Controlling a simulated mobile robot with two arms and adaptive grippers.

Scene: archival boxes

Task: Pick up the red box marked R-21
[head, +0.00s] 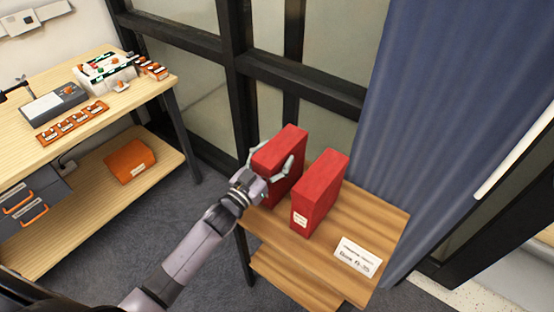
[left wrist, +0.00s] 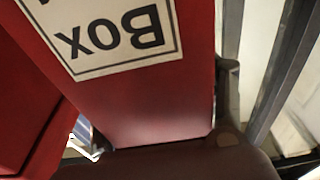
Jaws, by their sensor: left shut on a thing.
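Two red boxes are at the small wooden table. My left gripper (head: 271,163) is shut on the left red box (head: 283,147), with fingers on either side of it. In the left wrist view the held box (left wrist: 160,110) fills the middle, and its white label shows "Box" upside down; its number is out of frame. I cannot tell whether its base touches the table. The other red box (head: 321,187) stands upright just right of it, with a small white label too small to read. My right gripper is not in view.
The small table (head: 385,225) has a white card (head: 358,257) at its front right and bare wood around it. A blue curtain (head: 430,110) and a dark-framed window stand behind. At left, a workbench (head: 130,105) holds small gear, with an orange box (head: 130,161) on its lower shelf.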

